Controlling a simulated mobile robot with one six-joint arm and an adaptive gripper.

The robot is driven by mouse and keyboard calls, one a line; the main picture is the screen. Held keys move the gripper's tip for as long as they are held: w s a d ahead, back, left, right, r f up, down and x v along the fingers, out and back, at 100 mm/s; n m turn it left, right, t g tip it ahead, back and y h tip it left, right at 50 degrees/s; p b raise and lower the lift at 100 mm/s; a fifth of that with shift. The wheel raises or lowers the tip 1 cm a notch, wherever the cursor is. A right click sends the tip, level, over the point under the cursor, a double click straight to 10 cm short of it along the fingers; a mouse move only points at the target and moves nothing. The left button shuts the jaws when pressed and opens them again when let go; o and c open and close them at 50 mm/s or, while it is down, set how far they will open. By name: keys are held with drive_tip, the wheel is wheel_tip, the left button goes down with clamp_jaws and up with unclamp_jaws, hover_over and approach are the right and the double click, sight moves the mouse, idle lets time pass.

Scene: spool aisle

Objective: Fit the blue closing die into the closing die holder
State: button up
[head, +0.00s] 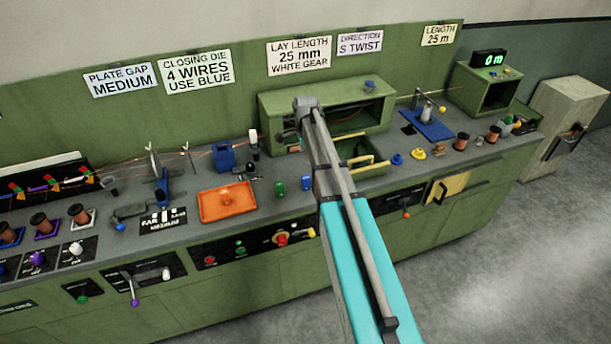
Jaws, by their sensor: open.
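A small blue piece (397,159), which looks like the blue closing die, stands on the bench top right of my arm. A yellow piece (418,153) and an orange piece (438,150) stand beside it in a row. A blue block (223,155) stands behind the orange tray where the thin wires run together; it may be the closing die holder, but I cannot tell for sure. My gripper (288,136) shows only as a small dark shape by the arm's end, in front of the green cabinet. It is open and appears empty, apart from the blue piece; its fingertips are unclear.
An orange tray (228,203) lies on the bench, with a green cylinder (280,188) and a blue cylinder (306,183) to its right. A green open-fronted cabinet (272,110) stands behind my arm. A blue plate with a lever (433,127) and copper spools (461,141) are at right.

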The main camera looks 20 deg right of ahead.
sight(305, 177)
drive_tip(key=shift+w+d+r+m, duration=0.25)
drive_tip(key=shift+w+r+m, duration=0.05)
drive_tip(key=shift+w, duration=0.05)
drive_tip(key=shift+f, duration=0.1)
wheel_tip(305, 177, down, 8)
drive_tip(key=b, duration=0.8)
drive_tip(key=shift+f, duration=0.2)
drive_tip(key=shift+b, duration=0.3)
drive_tip(key=f+b, duration=0.3)
drive_tip(key=shift+s+a+f, duration=0.1)
drive_tip(key=shift+a+f, duration=0.15)
drive_tip(key=shift+a, duration=0.05)
drive_tip(key=shift+f+b, duration=0.85)
drive_tip(key=shift+b, duration=0.2)
drive_tip(key=shift+c, duration=0.3)
clamp_jaws()
